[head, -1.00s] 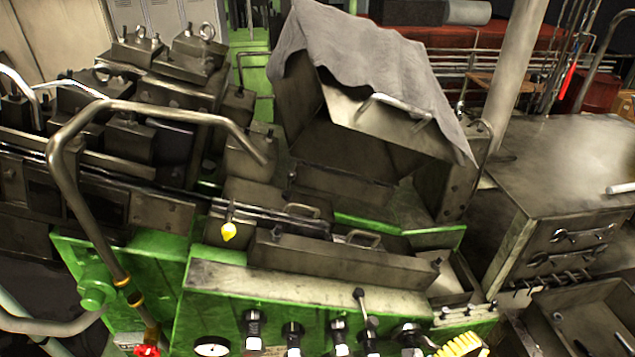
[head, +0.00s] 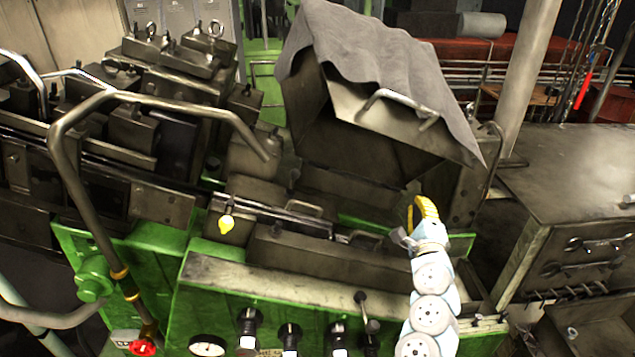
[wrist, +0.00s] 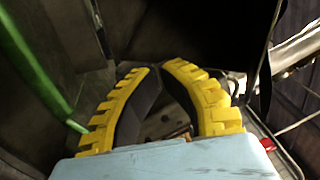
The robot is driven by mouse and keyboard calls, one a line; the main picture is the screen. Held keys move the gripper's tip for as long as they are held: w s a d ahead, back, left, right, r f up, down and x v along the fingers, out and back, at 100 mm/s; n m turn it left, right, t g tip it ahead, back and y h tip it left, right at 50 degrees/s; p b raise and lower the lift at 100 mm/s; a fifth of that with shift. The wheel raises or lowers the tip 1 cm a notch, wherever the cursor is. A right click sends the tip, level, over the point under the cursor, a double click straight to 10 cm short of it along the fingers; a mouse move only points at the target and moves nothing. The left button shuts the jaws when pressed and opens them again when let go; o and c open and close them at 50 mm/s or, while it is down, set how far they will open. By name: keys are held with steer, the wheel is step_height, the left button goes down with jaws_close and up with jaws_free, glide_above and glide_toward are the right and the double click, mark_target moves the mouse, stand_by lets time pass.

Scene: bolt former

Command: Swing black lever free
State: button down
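A small dark lever with a rounded knob (head: 367,312) stands on the front green panel in the head view, just left of my arm; it is the likeliest black lever, though I cannot be sure. My gripper (head: 420,210) is raised above and to the right of it, by the lower edge of the tilted hood, clear of this lever. In the wrist view my gripper (wrist: 159,72) shows two yellow ribbed fingers with dark inner pads. Their tips are slightly apart, with nothing visible held between them. I cannot make out the lever in the wrist view.
A draped grey cloth (head: 385,75) covers the tilted hood. A bent metal pipe (head: 70,175) rises at left. Black-handled valves (head: 290,338) and a gauge (head: 207,345) line the front panel. A metal cabinet (head: 570,190) stands at right. A green bar (wrist: 38,80) crosses the wrist view's left.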

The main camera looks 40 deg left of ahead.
mark_target(292, 185)
steer(key=s+a+r+n+g+y+b, duration=0.1)
steer(key=s+a+r+n+g+y, duration=0.15)
steer(key=s+a+n+g, duration=0.3)
steer(key=s+a+r+n+g+y+b, duration=0.1)
steer(key=s+a+n+g+y, duration=0.2)
steer(key=s+a+n+g, duration=0.3)
steer(key=shift+m+t+h, duration=0.25)
steer(key=shift+m, duration=0.5)
steer(key=x, duration=0.3)
steer(key=p+x, duration=0.1)
steer(key=x, duration=0.6)
steer(key=shift+w+p, duration=0.3)
steer(key=shift+p, duration=0.1)
steer(key=shift+s+a+f+p, duration=0.1)
steer(key=shift+s+a+p, duration=0.2)
steer(key=shift+a, duration=0.5)
steer(key=shift+s+a+r+p, duration=0.15)
steer(key=shift+a+p, duration=0.1)
steer(key=shift+a, duration=0.55)
steer(key=shift+s+a+f+p, duration=0.15)
steer(key=shift+s+a+p, duration=0.15)
steer(key=shift+a, duration=0.45)
